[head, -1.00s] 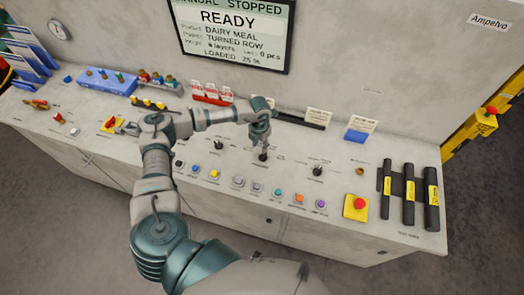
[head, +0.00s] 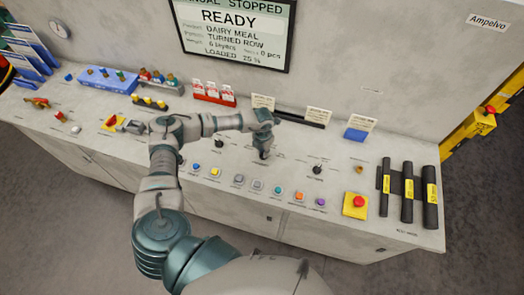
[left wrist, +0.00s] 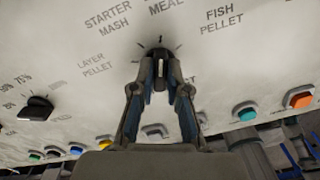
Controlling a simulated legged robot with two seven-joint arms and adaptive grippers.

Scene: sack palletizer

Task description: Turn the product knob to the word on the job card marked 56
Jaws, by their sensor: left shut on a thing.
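The product knob (left wrist: 161,54) is black and stands on the sloped panel, ringed by tick marks and printed words. In the left wrist view I read STARTER MASH, LAYER PELLET, FISH PELLET and a partly cut-off word ending in MEAL. My left gripper (left wrist: 160,72) is shut on this knob; it also shows in the head view (head: 264,152), where it mostly hides the knob. The fingers hide part of the knob's pointer. White cards (head: 263,102) (head: 318,114) (head: 361,122) stand behind the panel; their print is too small to read. My right gripper is not in view.
The screen (head: 235,32) reads READY, DAIRY MEAL and TURNED ROW. Another black knob (head: 318,169) stands to the right, with coloured push buttons (head: 278,190) in front. A red emergency button (head: 359,202) and black rollers (head: 408,194) are at the right.

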